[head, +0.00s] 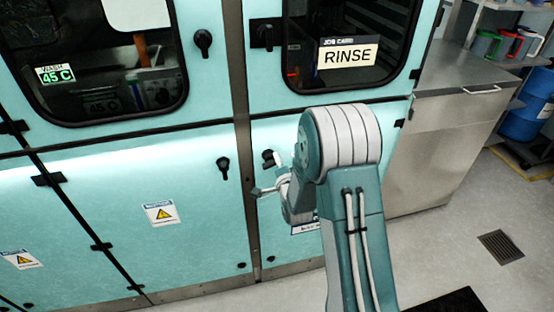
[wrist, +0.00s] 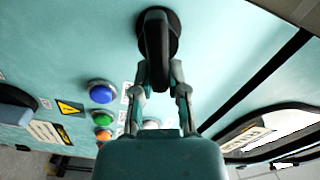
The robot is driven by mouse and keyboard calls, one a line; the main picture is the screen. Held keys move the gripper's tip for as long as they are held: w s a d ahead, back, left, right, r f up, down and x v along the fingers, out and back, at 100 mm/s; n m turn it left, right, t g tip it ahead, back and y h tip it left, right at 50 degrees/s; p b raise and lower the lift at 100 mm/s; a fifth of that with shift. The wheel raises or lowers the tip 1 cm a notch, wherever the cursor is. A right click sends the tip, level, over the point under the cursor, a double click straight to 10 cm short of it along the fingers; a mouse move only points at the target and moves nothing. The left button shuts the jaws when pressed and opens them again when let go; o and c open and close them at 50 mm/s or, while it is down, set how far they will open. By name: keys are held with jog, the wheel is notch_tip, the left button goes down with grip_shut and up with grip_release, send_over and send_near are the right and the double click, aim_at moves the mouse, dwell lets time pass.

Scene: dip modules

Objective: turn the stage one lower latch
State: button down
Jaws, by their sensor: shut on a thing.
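A black latch (wrist: 155,22) with a round base and a bar handle is on a teal panel in the wrist view. My gripper (wrist: 158,74) is shut on its handle, a finger on each side; the fingers hide part of the handle. In the head view this appears to be the dark latch (head: 268,155) on the lower right panel, below the RINSE window. My arm covers much of the gripper there. Another black latch (head: 223,167) hangs on the lower left panel, apart from my gripper. I cannot read any stage name.
Blue (wrist: 102,91), green (wrist: 103,118) and orange (wrist: 104,135) buttons sit left of my gripper in the wrist view. Upper latches (head: 203,41) and a RINSE card (head: 348,53) are above. A steel cabinet (head: 440,125) stands right. Open floor lies in front.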

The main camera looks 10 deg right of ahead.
jog(key=shift+d+f+m, duration=0.1)
jog(key=shift+f+m, duration=0.2)
jog(key=shift+m, duration=0.7)
jog(key=shift+f+m, duration=0.3)
jog(key=shift+m, duration=0.7)
jog(key=shift+s+f, duration=0.1)
jog(key=c, duration=0.6)
grip_release()
jog(key=shift+c, duration=0.2)
jog(key=s, duration=1.1)
jog(key=shift+s, duration=0.35)
